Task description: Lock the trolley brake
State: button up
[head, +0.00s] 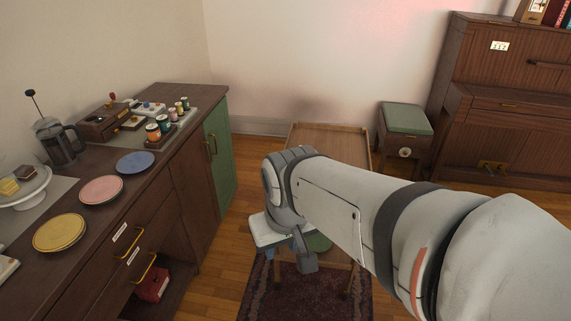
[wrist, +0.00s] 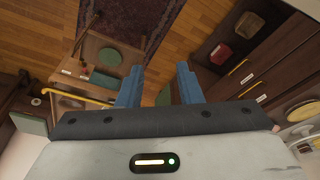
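The wooden trolley (head: 330,135) stands on the floor past the counter, its middle hidden by my arm in the head view. In the wrist view the trolley (wrist: 94,46) is at the upper left, seen at a steep tilt. It has a small red part (wrist: 85,71) between pale labels, which may be the brake lever; its setting is too small to read. A yellow bar (wrist: 78,97) runs below it. My gripper (wrist: 158,88) is open, its two blue fingers apart with nothing between them. The trolley side with the red part lies left of the fingers.
The counter (head: 181,158) at the left holds plates, a French press (head: 60,140) and spools. A green-topped stool (head: 405,118) and a piano (head: 505,100) stand right. A dark rug (head: 255,295) lies under the trolley.

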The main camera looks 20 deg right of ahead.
jog(key=w+d+f+n+g+h+b, duration=0.3)
jog(key=w+d+f+n+h+b, duration=0.25)
jog(key=d+f, duration=0.4)
jog(key=w+d+f+n+g+h+b, duration=0.3)
jog(key=w+d+f+n+h+b, duration=0.3)
jog(key=d+f, duration=0.4)
jog(key=w+d+f+n+t+h+b, duration=0.3)
jog(key=w+d+f+n+b, duration=0.15)
jog(key=w+f+n, duration=0.35)
jog(key=w+d+f+n+t+h+b, duration=0.35)
jog(key=w+d+f+n, duration=0.2)
jog(key=f, duration=0.45)
jog(key=w+d+b, duration=0.2)
jog(key=d, duration=0.5)
jog(key=shift+w+f+t, duration=0.25)
jog(key=shift+t, duration=0.1)
jog(key=shift+d, duration=0.1)
grip_shut()
